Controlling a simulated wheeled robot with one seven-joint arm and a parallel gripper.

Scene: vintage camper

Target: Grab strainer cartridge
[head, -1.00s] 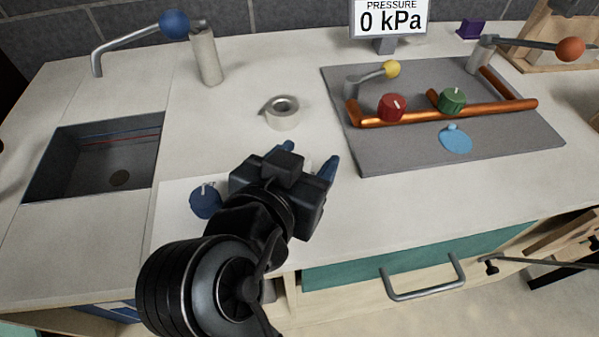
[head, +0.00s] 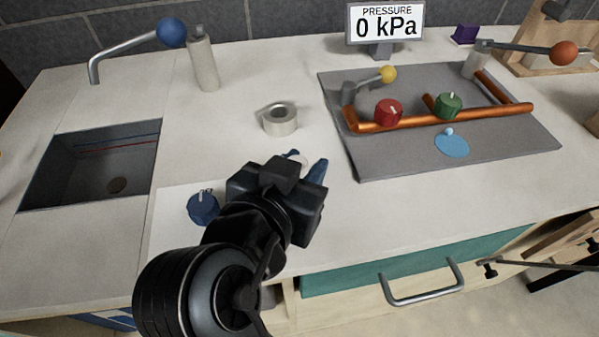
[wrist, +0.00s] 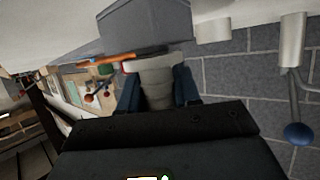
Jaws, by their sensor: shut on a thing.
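My gripper (head: 306,163) is over the white counter, left of the grey plate, with its blue fingertips close together. In the wrist view the blue fingers (wrist: 158,88) are shut on a pale cylindrical piece (wrist: 157,76), which looks like the strainer cartridge. In the head view only a small whitish bit of it shows between the fingertips; my gripper hides the rest. I cannot tell whether it touches the counter.
A pale ring-shaped holder (head: 279,120) stands just behind my gripper. A blue knob (head: 203,207) is to its left. The grey plate (head: 400,165) carries copper pipes (head: 470,115) and valves. A sink (head: 95,170) is at the left. The front-right counter is clear.

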